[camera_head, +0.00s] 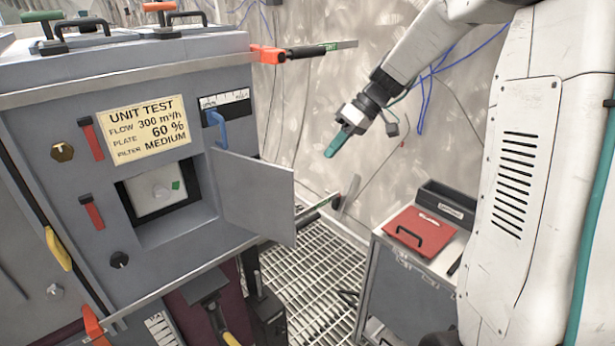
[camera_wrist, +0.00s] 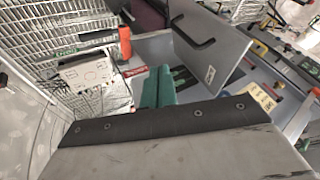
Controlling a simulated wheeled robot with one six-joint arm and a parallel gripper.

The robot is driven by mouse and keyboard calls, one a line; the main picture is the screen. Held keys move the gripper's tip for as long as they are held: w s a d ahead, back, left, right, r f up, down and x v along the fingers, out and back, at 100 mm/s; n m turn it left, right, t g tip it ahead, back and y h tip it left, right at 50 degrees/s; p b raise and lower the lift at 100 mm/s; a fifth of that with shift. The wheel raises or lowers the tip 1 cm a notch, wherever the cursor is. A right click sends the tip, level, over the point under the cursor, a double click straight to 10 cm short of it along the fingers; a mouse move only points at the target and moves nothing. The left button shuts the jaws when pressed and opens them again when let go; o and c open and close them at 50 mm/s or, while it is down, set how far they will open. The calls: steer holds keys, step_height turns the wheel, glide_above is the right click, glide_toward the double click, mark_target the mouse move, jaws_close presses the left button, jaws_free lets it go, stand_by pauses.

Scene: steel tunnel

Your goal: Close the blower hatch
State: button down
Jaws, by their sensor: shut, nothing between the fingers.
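The blower hatch (camera_head: 255,192) is a flat grey door on the front of the grey blower unit (camera_head: 60,110). It stands open, swung out to the right of a recessed opening (camera_head: 160,190). In the wrist view a grey panel (camera_wrist: 226,50) with a black bar handle shows beyond my fingers; it looks like the hatch's outer face. My gripper (camera_head: 333,148) has teal fingers, closed together and empty. It is in the air to the right of the hatch and above its top edge, apart from it. The fingers also show in the wrist view (camera_wrist: 158,88).
An orange-ended bar (camera_head: 268,54) juts from the unit's top right corner. A grey cart (camera_head: 400,290) with a red case (camera_head: 418,232) stands at right. Grating (camera_head: 310,275) covers the floor.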

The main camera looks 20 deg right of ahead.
steer(key=a+f, duration=0.8)
steer(key=a, duration=0.1)
steer(key=shift+s+a, duration=0.15)
steer(key=shift+s, duration=0.2)
